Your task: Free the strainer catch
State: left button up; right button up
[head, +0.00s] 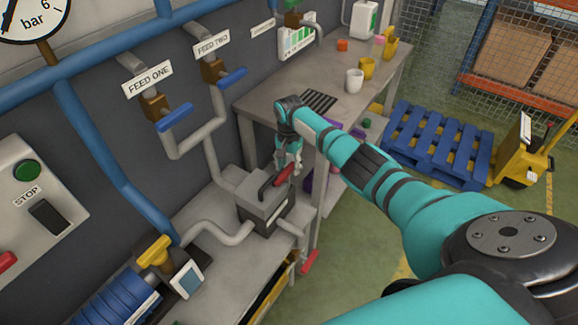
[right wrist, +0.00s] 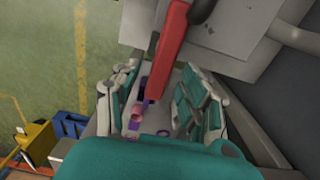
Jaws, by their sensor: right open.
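The strainer is a grey box (head: 264,203) on the low bench, with pipes running into it. Its catch, a red lever (head: 284,175) with a dark part beside it, is on top. My right gripper (head: 289,163) is right at the red lever, reaching down from above. In the right wrist view the red lever (right wrist: 171,45) comes in from the top, and its end shows between the two spread fingers of my right gripper (right wrist: 160,85). The fingers are open; I cannot tell whether either touches the lever. My left gripper is not in view.
Pipes with a yellow valve handle (head: 155,252) stand left of the strainer. Blue-handled feed valves (head: 175,117) are on the wall above. A higher table (head: 330,85) with cups is behind. A red lever (head: 309,260) sticks out at the low bench's front. Green floor lies to the right.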

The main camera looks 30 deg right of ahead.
jog(key=shift+f, duration=0.25)
grip_shut()
